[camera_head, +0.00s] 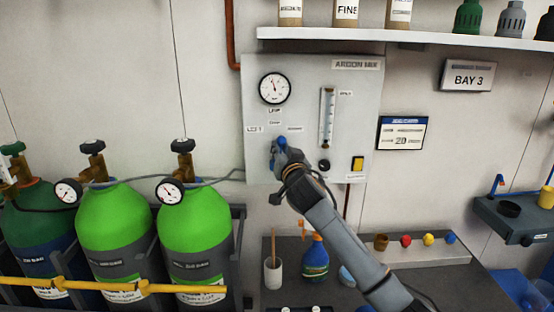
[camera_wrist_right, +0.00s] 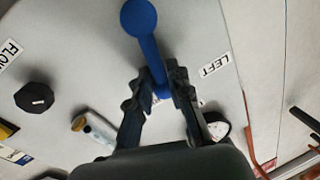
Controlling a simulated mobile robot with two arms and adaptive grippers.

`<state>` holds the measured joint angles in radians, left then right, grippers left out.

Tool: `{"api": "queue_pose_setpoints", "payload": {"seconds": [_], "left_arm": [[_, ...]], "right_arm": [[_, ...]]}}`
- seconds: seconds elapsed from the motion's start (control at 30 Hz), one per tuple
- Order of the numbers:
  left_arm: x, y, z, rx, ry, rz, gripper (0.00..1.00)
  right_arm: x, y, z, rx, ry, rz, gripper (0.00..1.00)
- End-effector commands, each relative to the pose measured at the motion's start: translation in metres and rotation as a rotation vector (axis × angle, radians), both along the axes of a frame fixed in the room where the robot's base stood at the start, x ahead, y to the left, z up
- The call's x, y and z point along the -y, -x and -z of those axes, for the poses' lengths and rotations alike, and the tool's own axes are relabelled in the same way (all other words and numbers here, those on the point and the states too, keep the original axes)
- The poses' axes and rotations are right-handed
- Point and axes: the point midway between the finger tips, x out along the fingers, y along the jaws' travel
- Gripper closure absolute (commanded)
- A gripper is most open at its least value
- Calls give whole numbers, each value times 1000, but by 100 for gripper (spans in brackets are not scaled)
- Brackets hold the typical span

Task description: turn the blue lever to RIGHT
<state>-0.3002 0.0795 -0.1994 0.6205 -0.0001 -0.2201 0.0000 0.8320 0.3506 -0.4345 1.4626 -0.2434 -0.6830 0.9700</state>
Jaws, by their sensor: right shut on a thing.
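The blue lever (camera_head: 282,142) is on the grey gas panel (camera_head: 310,80), below the round gauge and near the LEFT label (camera_head: 254,128). My right gripper (camera_head: 281,157) is at the lever and covers much of it in the head view. In the right wrist view, my right gripper (camera_wrist_right: 160,88) is shut on the shaft of the blue lever (camera_wrist_right: 148,48). The lever's ball end extends beyond the fingertips, and the LEFT label (camera_wrist_right: 215,65) is to the right. The lever's exact setting is hard to tell. My left gripper is not in view.
Green gas cylinders (camera_head: 195,230) stand at the left behind a yellow rail (camera_head: 120,287). A bench (camera_head: 440,285) below the panel holds a cup (camera_head: 273,275), a bottle (camera_head: 315,262) and small coloured items. A shelf (camera_head: 400,37) is above. A black knob (camera_wrist_right: 35,97) sits near the lever.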

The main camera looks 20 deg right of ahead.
Motion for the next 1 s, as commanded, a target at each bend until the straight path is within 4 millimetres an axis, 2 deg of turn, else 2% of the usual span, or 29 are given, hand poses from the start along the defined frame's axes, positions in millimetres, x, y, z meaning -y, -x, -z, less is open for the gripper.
{"api": "queue_pose_setpoints", "payload": {"seconds": [0.03,0.1,0.4,0.7,1.0], "left_arm": [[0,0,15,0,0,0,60],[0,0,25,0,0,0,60],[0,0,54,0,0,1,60],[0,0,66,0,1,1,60],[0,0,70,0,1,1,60]], "right_arm": [[2,1,8,14,-45,0,100],[6,2,9,31,-104,0,100],[19,6,14,97,-338,0,100],[27,8,17,143,-489,1,100],[29,8,17,160,-541,1,100]]}}
